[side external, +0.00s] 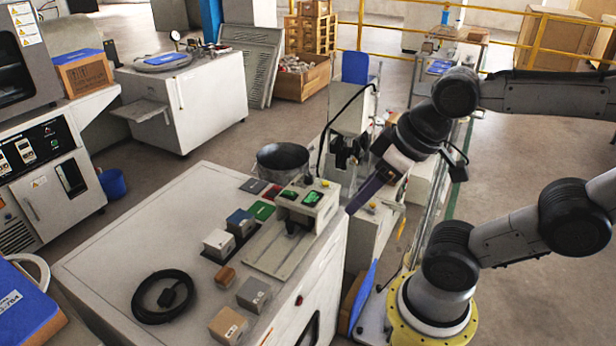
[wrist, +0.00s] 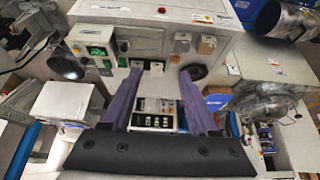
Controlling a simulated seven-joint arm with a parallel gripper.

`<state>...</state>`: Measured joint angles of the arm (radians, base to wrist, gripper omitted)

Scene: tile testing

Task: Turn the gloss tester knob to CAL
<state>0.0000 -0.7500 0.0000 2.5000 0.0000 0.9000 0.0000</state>
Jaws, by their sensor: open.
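A green display also shows at upper left in the wrist view (wrist: 97,52). Its knob and the CAL mark are too small to make out. My gripper (side external: 352,209) is just right of the device, beyond the cabinet edge, with its purple finger slanting down. In the wrist view my gripper (wrist: 158,72) shows two purple fingers wide apart, with nothing held between them.
The white cabinet top (side external: 110,265) carries several small blocks, a coiled black cable (side external: 163,296) and coloured tiles (side external: 262,210). A dark round pot (side external: 283,160) stands behind the device.

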